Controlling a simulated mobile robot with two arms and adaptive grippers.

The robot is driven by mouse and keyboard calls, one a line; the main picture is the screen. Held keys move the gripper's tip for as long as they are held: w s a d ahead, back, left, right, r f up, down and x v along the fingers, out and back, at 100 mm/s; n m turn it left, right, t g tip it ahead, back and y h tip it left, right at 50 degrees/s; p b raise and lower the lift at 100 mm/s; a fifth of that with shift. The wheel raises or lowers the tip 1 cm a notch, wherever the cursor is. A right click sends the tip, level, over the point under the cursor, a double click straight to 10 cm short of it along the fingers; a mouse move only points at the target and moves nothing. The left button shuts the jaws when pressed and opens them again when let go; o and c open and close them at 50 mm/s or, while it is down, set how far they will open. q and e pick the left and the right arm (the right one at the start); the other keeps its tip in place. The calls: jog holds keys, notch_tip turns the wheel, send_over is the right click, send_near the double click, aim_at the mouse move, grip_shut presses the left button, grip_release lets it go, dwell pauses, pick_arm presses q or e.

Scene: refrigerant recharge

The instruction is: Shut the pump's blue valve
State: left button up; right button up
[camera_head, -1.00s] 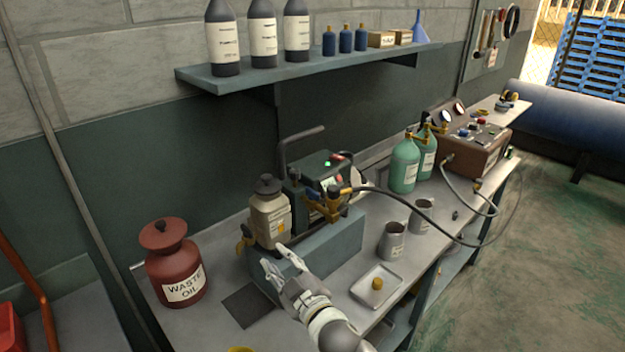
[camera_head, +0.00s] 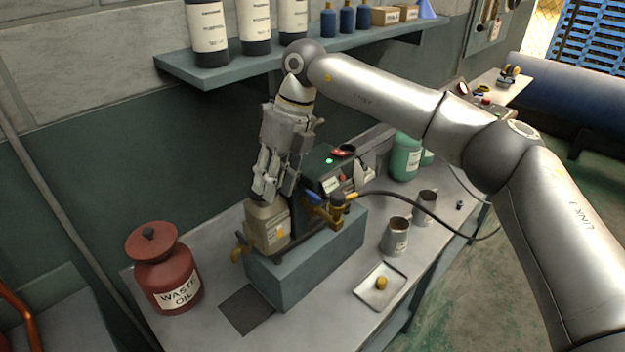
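The pump (camera_head: 326,172) stands on a grey-blue block on the bench, with a beige bottle (camera_head: 268,228) at its left end. A small blue valve handle (camera_head: 313,198) sits on the pump's front beside the brass fittings (camera_head: 336,208). My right gripper (camera_head: 272,192) points down from above, directly over the beige bottle and to the left of the blue handle. It hides the bottle's dark cap, and I cannot tell whether its fingers touch or hold it. My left gripper is not in view.
A black hose (camera_head: 420,213) runs right from the pump. A red waste oil can (camera_head: 163,268), metal cups (camera_head: 396,236) and a tray (camera_head: 365,296) stand on the bench. A shelf (camera_head: 200,72) with bottles hangs above.

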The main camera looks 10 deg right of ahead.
aim_at(315, 195)
jog(key=w+d+r+m+h, duration=0.1)
jog(key=w+d+r+h, duration=0.15)
jog(key=d+r, duration=0.45)
jog(key=shift+t+h, duration=0.3)
jog(key=shift+h, duration=0.15)
jog(key=f+p, duration=0.1)
jog(key=f, duration=0.2)
jog(key=d+f+p, duration=0.1)
jog(key=f, duration=0.3)
jog(key=f+p, duration=0.2)
jog(key=f, duration=0.2)
jog(key=shift+s+d+f, duration=0.1)
jog(key=shift+s+d, duration=0.1)
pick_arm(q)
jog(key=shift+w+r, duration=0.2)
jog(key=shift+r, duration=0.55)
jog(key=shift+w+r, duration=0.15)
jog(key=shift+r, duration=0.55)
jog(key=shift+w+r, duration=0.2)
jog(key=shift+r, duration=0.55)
pick_arm(e)
jog(key=shift+f, duration=0.6)
grip_shut()
